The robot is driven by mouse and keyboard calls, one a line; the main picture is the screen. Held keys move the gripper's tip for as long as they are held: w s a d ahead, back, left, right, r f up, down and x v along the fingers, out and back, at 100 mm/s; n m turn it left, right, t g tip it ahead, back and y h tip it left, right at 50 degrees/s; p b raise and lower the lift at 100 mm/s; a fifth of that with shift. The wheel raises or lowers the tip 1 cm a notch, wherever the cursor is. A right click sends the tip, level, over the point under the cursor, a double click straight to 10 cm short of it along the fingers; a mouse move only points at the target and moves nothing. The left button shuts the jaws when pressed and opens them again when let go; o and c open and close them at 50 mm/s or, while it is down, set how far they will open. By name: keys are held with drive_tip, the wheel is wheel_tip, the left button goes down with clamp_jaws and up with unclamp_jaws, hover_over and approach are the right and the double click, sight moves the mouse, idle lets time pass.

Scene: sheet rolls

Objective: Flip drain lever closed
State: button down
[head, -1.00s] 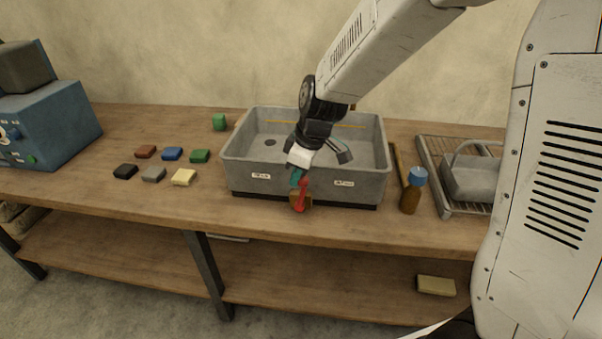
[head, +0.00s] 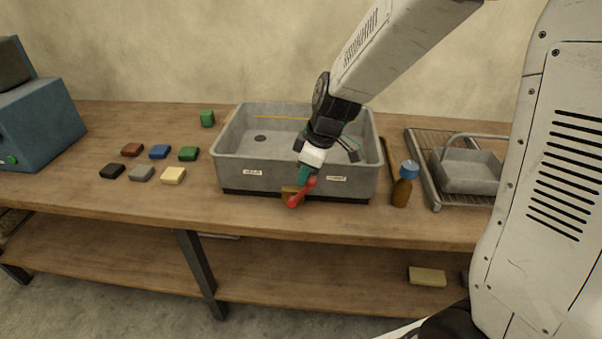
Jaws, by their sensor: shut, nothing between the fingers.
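The grey basin (head: 240,170) stands on the wooden bench, with a dark round drain hole (head: 260,138) in its floor. At the middle of its front wall is a red drain lever (head: 302,191) by a brass-coloured valve body (head: 288,190). The lever slants from upper right to lower left. My gripper (head: 304,175) reaches down over the front rim. Its teal fingertips are shut and empty, right at the upper part of the lever. They appear to touch it, but I cannot tell for sure. The gripper partly hides the valve.
The bench's front edge is close below the lever.

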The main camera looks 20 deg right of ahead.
sight(297, 194)
drive_tip(key=shift+s+d+f, duration=0.35)
drive_tip(key=shift+s, duration=0.05)
drive_tip(key=shift+w+a+r, duration=0.15)
drive_tip(key=shift+w+r, duration=0.1)
drive_tip(key=s+d+r, duration=0.1)
drive_tip(key=d+r, duration=0.3)
drive_tip(key=r, duration=0.4)
drive_tip(key=shift+s+d, duration=0.25)
drive_tip(key=shift+s, duration=0.05)
